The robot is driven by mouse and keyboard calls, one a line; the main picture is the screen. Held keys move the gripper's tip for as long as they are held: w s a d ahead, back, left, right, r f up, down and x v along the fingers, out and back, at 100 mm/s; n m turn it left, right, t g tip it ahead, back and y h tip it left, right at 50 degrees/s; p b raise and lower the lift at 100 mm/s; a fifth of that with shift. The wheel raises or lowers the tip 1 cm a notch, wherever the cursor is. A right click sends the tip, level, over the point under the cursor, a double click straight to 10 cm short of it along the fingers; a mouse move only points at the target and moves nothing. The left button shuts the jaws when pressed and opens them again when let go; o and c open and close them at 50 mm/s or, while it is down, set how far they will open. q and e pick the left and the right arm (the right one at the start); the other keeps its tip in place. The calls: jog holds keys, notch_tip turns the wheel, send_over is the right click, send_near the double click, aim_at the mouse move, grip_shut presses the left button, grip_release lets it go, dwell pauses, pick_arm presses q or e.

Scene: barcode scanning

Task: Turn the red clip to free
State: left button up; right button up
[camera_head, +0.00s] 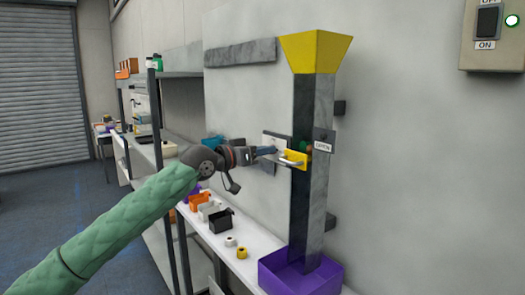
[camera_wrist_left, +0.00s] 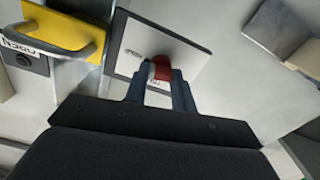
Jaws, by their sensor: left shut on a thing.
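The red clip (camera_wrist_left: 162,68) shows in the left wrist view, on a white plate (camera_wrist_left: 192,52) fixed to the wall. My left gripper (camera_wrist_left: 160,84) is shut on it, with a blue-grey finger on either side. In the head view my left gripper (camera_head: 268,151) reaches the white plate (camera_head: 270,139) just left of the dark chute. The red clip is hidden there by the gripper. Small lettering shows on the plate and by the clip, too small to read surely. My right gripper is not in view.
A yellow slide with a handle (camera_head: 296,159) on the chute (camera_head: 313,214) is close to the right of my gripper, near an OPEN label (camera_head: 323,146). A yellow funnel (camera_head: 314,50) tops the chute; a purple bin (camera_head: 299,276) stands below. Small boxes line the shelf.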

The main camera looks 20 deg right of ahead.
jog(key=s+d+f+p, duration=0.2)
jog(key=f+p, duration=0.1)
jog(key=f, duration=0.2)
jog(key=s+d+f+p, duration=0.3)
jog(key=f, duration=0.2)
pick_arm(q)
jog(key=shift+w+a+f+n+p, duration=0.1)
jog(key=shift+n+p, duration=0.6)
jog(key=shift+n, duration=3.3)
jog(key=shift+w+f+n+p, duration=0.1)
jog(key=shift+n+p, duration=0.6)
jog(key=shift+n, duration=3.3)
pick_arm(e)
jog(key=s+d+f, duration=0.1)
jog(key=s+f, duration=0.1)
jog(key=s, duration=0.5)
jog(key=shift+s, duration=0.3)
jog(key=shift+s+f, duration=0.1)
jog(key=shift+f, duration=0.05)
pick_arm(q)
jog(key=o, duration=1)
jog(key=shift+c, duration=0.2)
